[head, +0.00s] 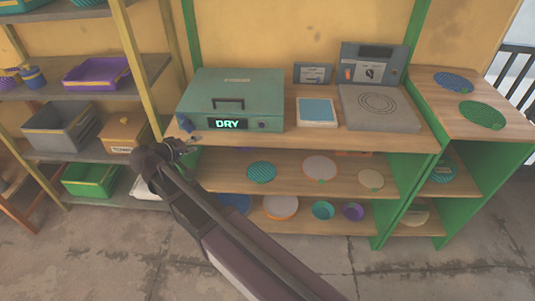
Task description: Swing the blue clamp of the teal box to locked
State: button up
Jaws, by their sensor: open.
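The teal box (250,88) sits on the left end of the wooden bench top, its lid down. Its front has a dark handle, a lit display reading DRY (227,124) and a small dark knob on the right. The blue clamp (185,122) is a small blue piece at the box's front left corner; its exact angle is too small to tell. My gripper (180,146) is open, just below and left of that corner. It appears apart from the clamp, though the small view leaves contact unclear. The arm hides part of the shelves below.
A white-framed blue pad (317,111) and a grey plate device (378,106) stand right of the box. Lower shelves hold several plates and bowls. A yellow shelf post (138,70) stands close left of my gripper. The floor in front is clear.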

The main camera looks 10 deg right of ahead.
jog(key=s+d+m+g+y+p, duration=0.1)
jog(key=s+d+g+y+p, duration=0.1)
jog(key=d, duration=0.9)
jog(key=s+d+f+m+g+y+p, duration=0.1)
jog(key=s+d+g+p, duration=0.4)
jog(key=d, duration=0.6)
jog(key=shift+s+f+m+g+y, duration=0.3)
jog(key=shift+s+g+y, duration=0.1)
jog(key=shift+s+y, duration=0.25)
jog(key=shift+w, duration=0.1)
jog(key=w+a+r+t+b, duration=0.1)
jog(key=w+a+r+t, duration=0.1)
jog(key=a, duration=0.8)
jog(key=w+a+r+t+h+b, duration=0.1)
jog(key=a+t, duration=0.4)
jog(key=a, duration=0.5)
jog(key=w+a+r+t+b, duration=0.2)
jog(key=w+a+t+b, duration=0.1)
jog(key=a, duration=0.8)
jog(key=shift+w+r+m+t, duration=0.3)
jog(key=shift+w+t, duration=0.1)
jog(key=shift+t, duration=0.1)
